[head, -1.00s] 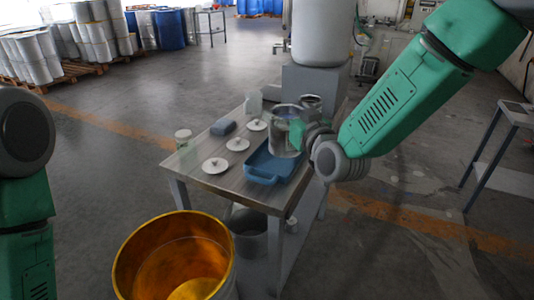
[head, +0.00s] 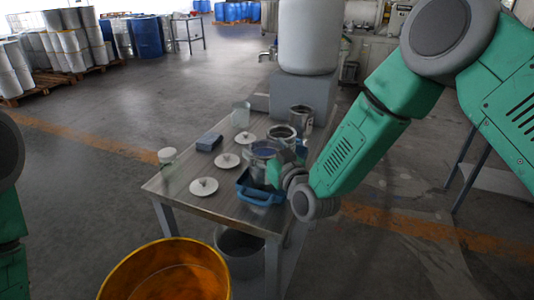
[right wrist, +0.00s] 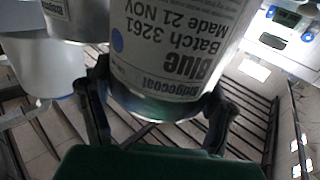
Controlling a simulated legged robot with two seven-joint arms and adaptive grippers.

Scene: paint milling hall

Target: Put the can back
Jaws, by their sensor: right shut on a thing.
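My right gripper (head: 276,172) is shut on a metal can (head: 263,152), which stays upright over the blue tray (head: 258,196) on the grey table (head: 225,207). Blue shows at the can's open top. I cannot tell whether its base touches the tray. In the right wrist view, the fingers (right wrist: 158,112) grip both sides of the can (right wrist: 180,45). Its label reads Ridgecoat Blue, Batch 3261, Made 21 NOV. Two more open metal cans stand behind, one nearer (head: 283,132) and one farther (head: 300,117). My left gripper is out of view.
Three white lids (head: 227,160), a dark blue-grey block (head: 209,142), a capped jar (head: 167,158) and a clear beaker (head: 241,114) stand on the table. A large pale vessel (head: 308,38) is behind. A yellow bucket (head: 165,272) stands in front, a grey pail (head: 240,246) below.

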